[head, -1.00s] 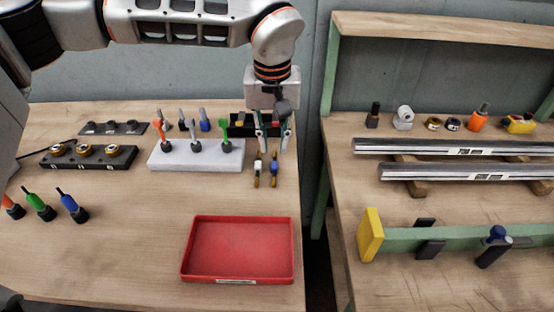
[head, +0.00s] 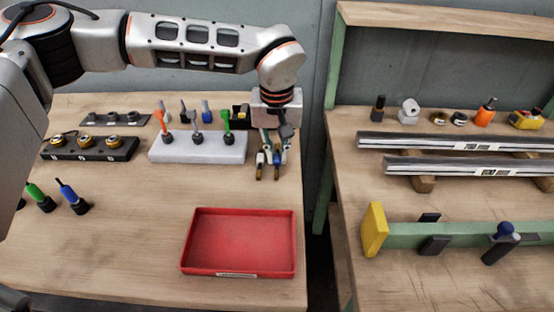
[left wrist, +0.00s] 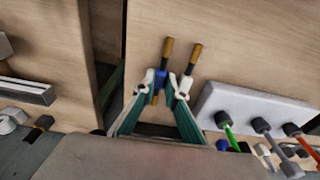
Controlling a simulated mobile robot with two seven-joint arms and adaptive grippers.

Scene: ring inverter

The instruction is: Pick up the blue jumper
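The blue jumper (head: 277,160), blue with a brass-coloured end, is on the wooden bench to the right of the white block. A similar white jumper (head: 260,162) is just to its left. My left gripper (head: 275,152) points down over them with its fingers apart. In the left wrist view, the blue jumper (left wrist: 158,88) lies between the fingertips of my left gripper (left wrist: 160,78). The white jumper (left wrist: 184,86) is just outside the right finger there. I cannot tell whether the fingers touch the blue jumper. My right gripper is not in view.
The white block (head: 198,148) with coloured drivers stands left of the jumpers. A black bin (head: 241,112) is behind. An empty red tray (head: 238,242) lies in front. The bench's right edge and a gap are close to the right.

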